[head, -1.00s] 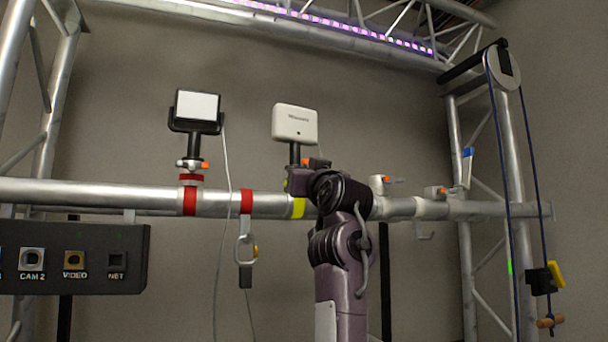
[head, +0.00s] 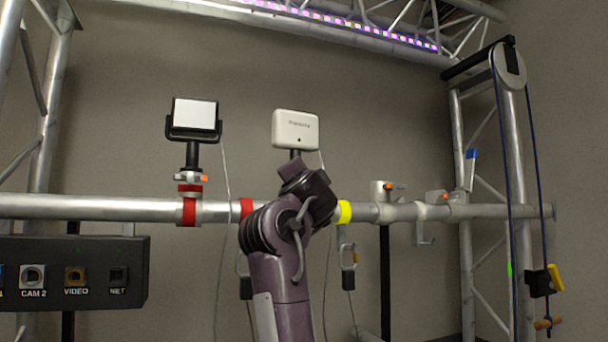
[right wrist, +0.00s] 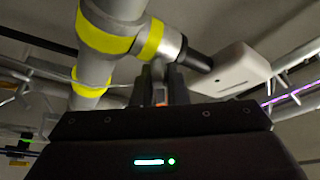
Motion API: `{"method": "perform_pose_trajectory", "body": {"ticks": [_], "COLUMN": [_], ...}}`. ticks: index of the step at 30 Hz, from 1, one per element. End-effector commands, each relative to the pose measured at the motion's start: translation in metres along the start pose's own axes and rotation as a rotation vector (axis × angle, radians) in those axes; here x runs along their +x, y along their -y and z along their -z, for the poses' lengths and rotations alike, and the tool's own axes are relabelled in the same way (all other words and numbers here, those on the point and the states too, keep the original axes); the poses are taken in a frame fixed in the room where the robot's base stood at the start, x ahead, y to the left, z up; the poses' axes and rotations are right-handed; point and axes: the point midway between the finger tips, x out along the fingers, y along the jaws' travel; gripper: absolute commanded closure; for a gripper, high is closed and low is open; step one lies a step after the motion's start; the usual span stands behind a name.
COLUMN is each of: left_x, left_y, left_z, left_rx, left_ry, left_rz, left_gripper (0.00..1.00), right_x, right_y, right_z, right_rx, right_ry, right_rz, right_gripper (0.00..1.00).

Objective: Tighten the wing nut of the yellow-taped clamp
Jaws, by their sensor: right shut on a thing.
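The yellow-taped clamp shows in the right wrist view (right wrist: 152,42) as a grey body with a yellow band, seated on a metal pipe (right wrist: 92,68). The pipe also carries yellow tape (right wrist: 103,36). A white box-shaped device (right wrist: 238,70) stands off the clamp on a dark stem. My left gripper is not in view.
A red-taped clamp (head: 189,190) with a lamp-like panel (head: 195,114) is on the pipe to the left. Other clamps (head: 381,190) with orange parts sit to the right. Thin cables hang behind my arm. A black connector box (head: 75,272) is at lower left.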

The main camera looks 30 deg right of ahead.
Motion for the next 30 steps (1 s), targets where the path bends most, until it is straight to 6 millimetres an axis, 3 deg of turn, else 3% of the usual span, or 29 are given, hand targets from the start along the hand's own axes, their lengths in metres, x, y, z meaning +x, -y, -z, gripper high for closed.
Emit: {"method": "perform_pose_trajectory", "body": {"ticks": [15, 30], "left_x": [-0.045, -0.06], "left_y": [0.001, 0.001], "left_z": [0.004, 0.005], "left_rx": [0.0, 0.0], "left_ry": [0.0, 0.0], "left_rz": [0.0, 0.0], "left_gripper": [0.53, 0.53], "right_x": [0.001, 0.0], "right_y": [0.003, -0.001], "right_z": [0.002, 0.001], "right_rx": [0.415, 0.587], "right_ry": [0.0, -0.002], "right_rz": [-0.172, -0.245], "right_gripper": [1.0, 1.0]}}
